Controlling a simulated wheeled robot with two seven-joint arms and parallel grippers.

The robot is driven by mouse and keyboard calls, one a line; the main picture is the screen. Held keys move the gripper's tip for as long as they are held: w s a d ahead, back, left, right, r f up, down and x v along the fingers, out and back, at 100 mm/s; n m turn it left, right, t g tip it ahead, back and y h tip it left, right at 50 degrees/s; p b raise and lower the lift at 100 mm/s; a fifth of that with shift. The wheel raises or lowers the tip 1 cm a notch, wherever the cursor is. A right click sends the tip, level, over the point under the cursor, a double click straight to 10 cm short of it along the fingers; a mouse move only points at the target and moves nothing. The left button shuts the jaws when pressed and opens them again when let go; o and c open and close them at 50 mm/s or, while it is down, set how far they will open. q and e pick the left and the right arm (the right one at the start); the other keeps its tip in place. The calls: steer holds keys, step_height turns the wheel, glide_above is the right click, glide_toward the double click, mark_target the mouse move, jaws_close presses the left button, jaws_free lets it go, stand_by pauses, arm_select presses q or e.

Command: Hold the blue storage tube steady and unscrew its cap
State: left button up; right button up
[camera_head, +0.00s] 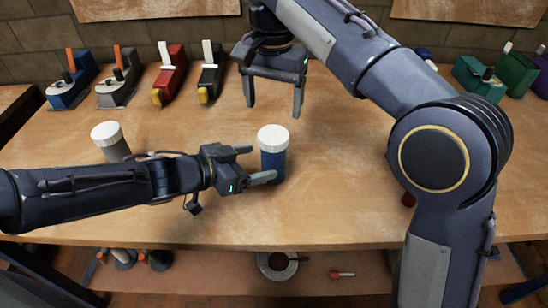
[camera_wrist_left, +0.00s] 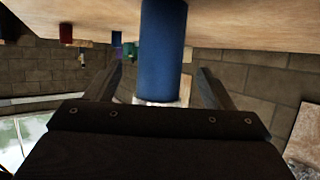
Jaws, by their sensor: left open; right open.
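The blue storage tube (camera_head: 272,164) stands upright on the workbench, with its white ribbed cap (camera_head: 273,138) on top. In the left wrist view the blue tube (camera_wrist_left: 163,45) appears upside down between the fingers. My left gripper (camera_head: 259,164) is open, level with the tube, its fingers reaching to either side of it; a gap shows between tube and fingers in the wrist view (camera_wrist_left: 163,80). My right gripper (camera_head: 273,112) is open and empty, pointing down above and behind the cap.
A grey tube with a white cap (camera_head: 110,140) stands at the left, partly behind my left arm. Several model boats and tool-like shapes, such as a red one (camera_head: 170,75), line the back edge. A teal one (camera_head: 478,77) is at the right. Bare wood (camera_head: 340,150) lies right of the tube.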

mark_target(264, 160)
arm_select(q)
steer(key=x, duration=0.6)
steer(key=shift+f, duration=0.1)
jaws_close()
arm_select(e)
steer(key=m, duration=1.2)
steer(key=shift+m, duration=0.4)
steer(key=shift+f+m, duration=0.3)
steer(key=shift+f, duration=3.75)
